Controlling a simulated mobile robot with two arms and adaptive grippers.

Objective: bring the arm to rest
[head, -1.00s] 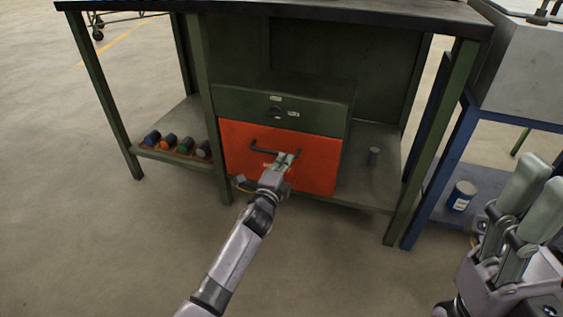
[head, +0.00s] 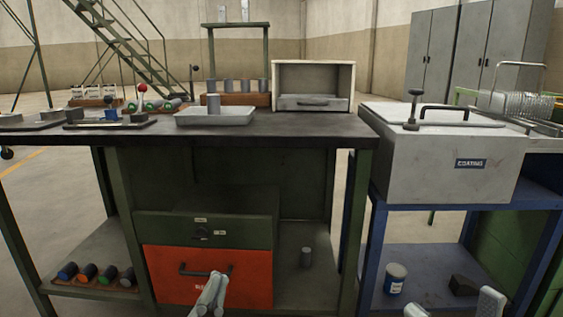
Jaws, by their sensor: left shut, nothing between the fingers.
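My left gripper (head: 210,294) shows at the bottom of the head view, in front of the red drawer (head: 170,280) under the workbench. Its fingers are shut with nothing between them, and they appear just below and to the right of the drawer's dark handle (head: 203,272). I cannot tell whether they touch the drawer front. The drawer looks shut. My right gripper (head: 455,305) shows only as fingertips at the bottom right edge, so its state is unclear.
The workbench top (head: 300,126) carries a grey tray (head: 215,117) with a cylinder standing in it, and an open-fronted furnace box (head: 313,64). A grey coating box (head: 440,155) stands on a blue stand to the right. Coloured cylinders (head: 88,271) lie on the lower left shelf.

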